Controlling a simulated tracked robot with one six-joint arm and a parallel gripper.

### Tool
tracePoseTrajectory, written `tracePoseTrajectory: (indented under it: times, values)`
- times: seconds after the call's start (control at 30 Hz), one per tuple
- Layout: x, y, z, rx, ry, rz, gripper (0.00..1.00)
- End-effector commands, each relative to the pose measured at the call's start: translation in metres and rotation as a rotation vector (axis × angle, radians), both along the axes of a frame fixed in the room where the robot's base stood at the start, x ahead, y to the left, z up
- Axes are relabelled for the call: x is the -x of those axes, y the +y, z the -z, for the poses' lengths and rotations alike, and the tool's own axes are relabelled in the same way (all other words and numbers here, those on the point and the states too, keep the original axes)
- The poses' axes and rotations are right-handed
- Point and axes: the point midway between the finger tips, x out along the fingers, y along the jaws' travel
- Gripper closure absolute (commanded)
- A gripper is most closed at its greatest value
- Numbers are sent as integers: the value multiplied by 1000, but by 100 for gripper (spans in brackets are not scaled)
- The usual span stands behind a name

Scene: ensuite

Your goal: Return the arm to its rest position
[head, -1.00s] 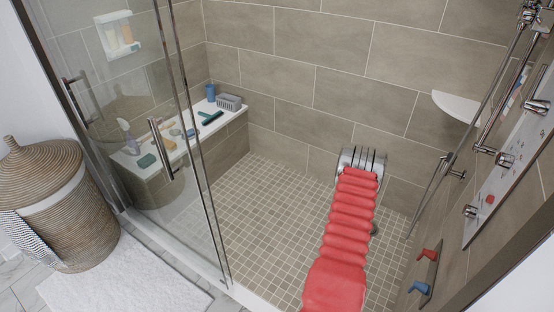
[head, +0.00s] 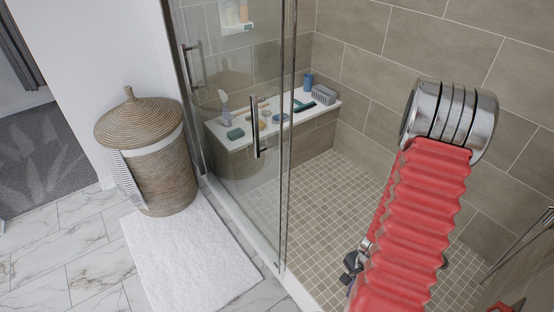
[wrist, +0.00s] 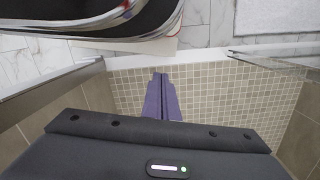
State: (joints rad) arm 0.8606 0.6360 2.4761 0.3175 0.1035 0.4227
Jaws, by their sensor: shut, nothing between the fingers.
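My arm, with its red ribbed sleeve and chrome joint, stands folded on the right of the head view, over the shower opening. My gripper (wrist: 161,98) shows in the wrist view as two purple fingers, shut together with nothing between them. Behind the fingers is the tiled shower floor (wrist: 215,90).
A glass shower door with a handle (head: 255,135) stands left of the arm. A bench (head: 325,101) behind it holds bottles and a grey basket (head: 324,95). A lidded wicker hamper (head: 155,160) and white mat (head: 190,262) are at left. Marble floor (head: 75,250) is clear.

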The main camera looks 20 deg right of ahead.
Motion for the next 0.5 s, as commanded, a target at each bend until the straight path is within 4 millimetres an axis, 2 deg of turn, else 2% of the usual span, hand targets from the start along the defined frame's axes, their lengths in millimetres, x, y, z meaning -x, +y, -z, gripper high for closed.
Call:
tracePoseTrajectory:
  times: [0.03, 0.2, 0.5]
  values:
    - [-9, 3, -13, -5, -12, -55, 100]
    - [-29, 17, -49, -34, -33, -236, 100]
    - [-53, 46, -114, -56, -61, -537, 100]
